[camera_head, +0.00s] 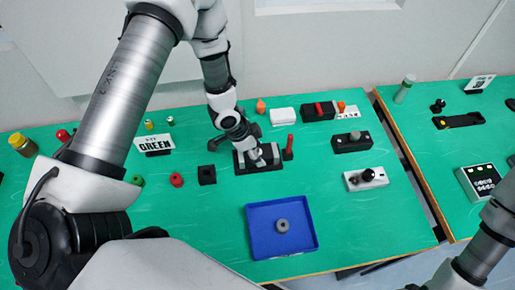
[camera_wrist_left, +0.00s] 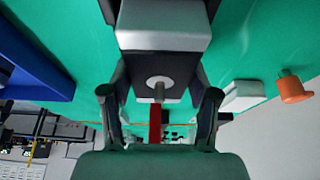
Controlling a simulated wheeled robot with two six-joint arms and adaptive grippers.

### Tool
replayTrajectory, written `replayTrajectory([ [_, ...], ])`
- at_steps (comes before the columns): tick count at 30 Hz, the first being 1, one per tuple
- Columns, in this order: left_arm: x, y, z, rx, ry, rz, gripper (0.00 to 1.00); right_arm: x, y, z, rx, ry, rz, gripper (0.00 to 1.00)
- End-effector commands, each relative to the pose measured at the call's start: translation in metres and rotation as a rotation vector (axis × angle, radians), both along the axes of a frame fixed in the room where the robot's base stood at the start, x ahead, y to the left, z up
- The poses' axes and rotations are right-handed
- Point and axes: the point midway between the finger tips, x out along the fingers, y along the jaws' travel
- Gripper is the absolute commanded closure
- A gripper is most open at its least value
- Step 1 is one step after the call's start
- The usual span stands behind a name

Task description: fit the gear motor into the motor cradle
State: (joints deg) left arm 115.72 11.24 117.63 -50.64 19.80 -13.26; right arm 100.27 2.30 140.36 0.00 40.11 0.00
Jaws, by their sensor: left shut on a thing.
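My left gripper (camera_head: 254,150) is down at a black cradle-like base (camera_head: 243,169), which has an upright red lever (camera_head: 289,146) at its right end. In the left wrist view the left gripper (camera_wrist_left: 160,108) has its fingers on both sides of the gear motor (camera_wrist_left: 158,82), a grey and dark body with a round light face and a short shaft. It is shut on the motor. In the head view the gripper mostly hides the motor, so I cannot tell whether it is fully seated. My right gripper is out of the picture; only its arm shows at the lower right.
A blue tray (camera_head: 256,246) with a grey ring (camera_head: 282,226) stands in front. A small black block (camera_head: 206,175) lies to the left. A white block (camera_head: 283,115), an orange knob (camera_head: 261,106) and a black-and-red fixture (camera_head: 319,111) stand behind. Bare green table lies around the tray.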

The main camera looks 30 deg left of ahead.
Motion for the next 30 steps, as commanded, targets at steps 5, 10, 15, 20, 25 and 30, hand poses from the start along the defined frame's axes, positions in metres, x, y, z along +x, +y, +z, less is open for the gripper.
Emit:
replayTrajectory([
  [5,0.000,0.000,-0.001,0.000,0.000,0.000,0.96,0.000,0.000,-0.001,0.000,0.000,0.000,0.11],
  [10,0.000,0.000,-0.003,-0.001,0.001,0.000,0.19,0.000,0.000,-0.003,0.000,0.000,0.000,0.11],
  [15,-0.001,0.000,-0.003,-0.001,0.001,0.001,0.15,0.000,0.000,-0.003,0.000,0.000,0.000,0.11],
  [20,0.000,0.000,-0.002,-0.001,0.001,0.001,0.15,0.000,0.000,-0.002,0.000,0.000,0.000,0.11],
  [25,-0.003,0.004,0.013,-0.002,-0.002,0.004,0.15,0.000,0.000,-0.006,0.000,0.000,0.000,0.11],
  [30,-0.012,0.017,0.054,-0.005,-0.005,0.005,0.15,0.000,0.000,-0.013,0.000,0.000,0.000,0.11],
])
